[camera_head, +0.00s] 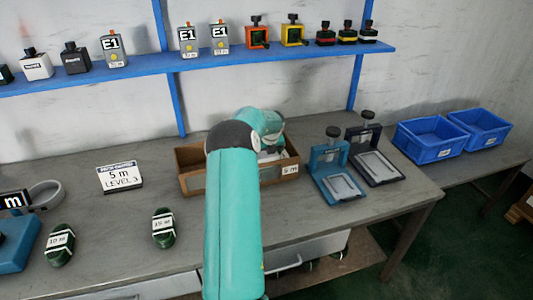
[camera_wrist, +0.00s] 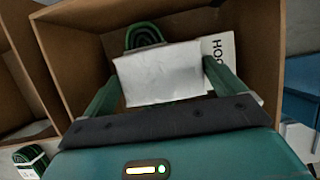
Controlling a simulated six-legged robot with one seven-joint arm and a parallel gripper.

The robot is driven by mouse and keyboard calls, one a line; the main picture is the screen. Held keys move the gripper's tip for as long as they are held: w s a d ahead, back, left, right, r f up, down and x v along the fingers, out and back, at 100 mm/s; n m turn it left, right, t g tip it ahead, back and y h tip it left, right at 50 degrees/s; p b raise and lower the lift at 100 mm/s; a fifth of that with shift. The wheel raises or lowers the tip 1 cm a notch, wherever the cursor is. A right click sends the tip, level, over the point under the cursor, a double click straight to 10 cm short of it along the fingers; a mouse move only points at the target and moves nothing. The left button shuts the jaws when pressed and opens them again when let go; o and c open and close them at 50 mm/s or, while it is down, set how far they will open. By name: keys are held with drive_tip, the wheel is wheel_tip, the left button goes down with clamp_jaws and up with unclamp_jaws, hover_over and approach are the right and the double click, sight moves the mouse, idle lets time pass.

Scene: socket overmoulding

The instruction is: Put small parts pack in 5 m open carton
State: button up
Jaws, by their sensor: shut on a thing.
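The open carton (camera_head: 196,184) is a brown box with a "5 m" label, on the grey bench in the head view. My arm covers its middle there. In the wrist view, my gripper (camera_wrist: 165,85) reaches into a carton compartment (camera_wrist: 262,60) and is shut on a white pack (camera_wrist: 160,75), held between its two green fingers. The pack is inside the compartment's walls; whether it touches the floor I cannot tell. A dark green coil (camera_wrist: 143,35) and a white printed card (camera_wrist: 220,62) lie behind the pack in the same compartment.
A blue shelf (camera_head: 150,76) runs behind.

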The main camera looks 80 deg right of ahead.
drive_tip(key=shift+f, duration=0.3)
drive_tip(key=shift+f, duration=0.15)
drive_tip(key=o, duration=0.7)
drive_tip(key=shift+r, duration=0.45)
drive_tip(key=v, duration=1.2)
